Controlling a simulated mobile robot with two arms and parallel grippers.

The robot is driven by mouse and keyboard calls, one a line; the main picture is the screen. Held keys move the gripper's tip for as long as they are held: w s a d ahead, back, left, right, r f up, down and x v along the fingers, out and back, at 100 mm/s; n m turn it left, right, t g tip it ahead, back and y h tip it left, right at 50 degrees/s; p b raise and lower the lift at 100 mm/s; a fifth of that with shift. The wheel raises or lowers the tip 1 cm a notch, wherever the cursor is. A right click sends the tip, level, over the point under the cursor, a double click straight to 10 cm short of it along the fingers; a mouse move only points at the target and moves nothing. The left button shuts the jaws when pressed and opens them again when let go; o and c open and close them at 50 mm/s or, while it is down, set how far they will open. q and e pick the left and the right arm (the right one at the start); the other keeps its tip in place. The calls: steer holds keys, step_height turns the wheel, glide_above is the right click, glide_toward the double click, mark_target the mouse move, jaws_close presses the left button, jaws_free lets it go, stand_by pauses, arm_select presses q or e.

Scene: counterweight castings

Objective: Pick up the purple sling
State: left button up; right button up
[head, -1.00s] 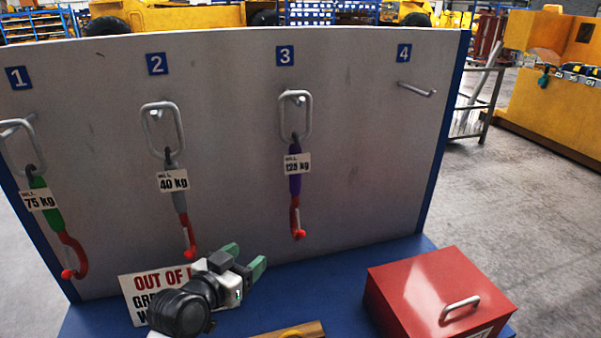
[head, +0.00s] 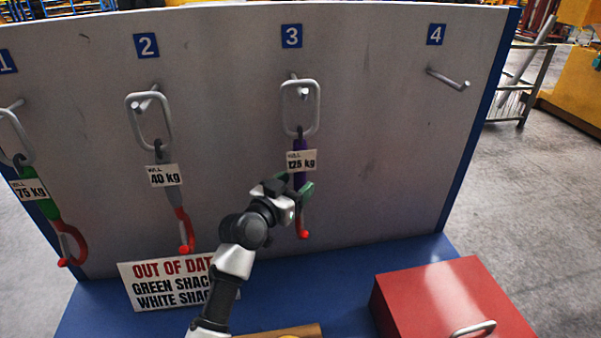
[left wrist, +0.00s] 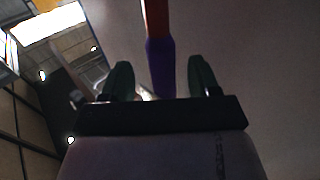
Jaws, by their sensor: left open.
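The purple sling (head: 300,178) hangs from a steel ring (head: 300,108) on the peg under number 3. It carries a 125 kg tag and ends in a red hook (head: 303,222). My left gripper (head: 297,190) is at the sling's lower purple part, its green fingers open. In the left wrist view the purple sling (left wrist: 161,68) lies between the two open fingers (left wrist: 160,82), with a gap on each side. Part of the sling is hidden behind the gripper in the head view. My right gripper is not in view.
A grey sling (head: 173,190) tagged 40 kg hangs at peg 2 and a green sling (head: 47,208) tagged 75 kg at peg 1. Peg 4 (head: 448,79) is bare. An out-of-date sign (head: 160,284) and a red box (head: 450,300) are on the blue base (head: 345,275).

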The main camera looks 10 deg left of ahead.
mark_target(296, 182)
arm_select(q)
steer(key=shift+x, duration=1.05)
steer(key=shift+w+p, duration=0.3)
steer(key=shift+w, duration=0.05)
steer(key=shift+w+d, duration=0.1)
steer(key=shift+w, duration=0.05)
steer(key=shift+c, duration=0.8)
steer(key=c, duration=0.9)
steer(key=shift+r, duration=0.2)
jaws_close()
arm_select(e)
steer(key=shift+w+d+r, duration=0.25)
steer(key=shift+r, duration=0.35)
